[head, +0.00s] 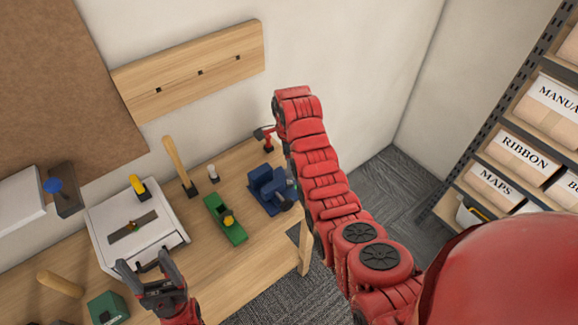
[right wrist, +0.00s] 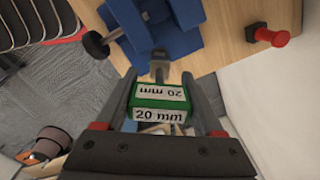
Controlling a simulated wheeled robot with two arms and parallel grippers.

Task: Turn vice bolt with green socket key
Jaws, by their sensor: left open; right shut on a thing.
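The blue vice (head: 268,188) stands at the table's right end in the head view. In the right wrist view the vice (right wrist: 168,38) is at the top, with a dark-knobbed bar (right wrist: 97,44) to its left. My right gripper (right wrist: 158,80) is shut on the green socket key (right wrist: 160,103), labelled "20 mm". The key's metal end points at the vice, close to it; I cannot tell whether it sits on the bolt. The right gripper is hidden behind my arm in the head view. My left gripper (head: 145,264) is open and empty at the table's front left.
A white drawer unit (head: 105,215), a green tool with a yellow knob (head: 225,219) and a green block (head: 107,308) are on the wooden table. A red item (right wrist: 272,37) stands beyond the vice. Shelves with labelled boxes (head: 522,153) are at the right.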

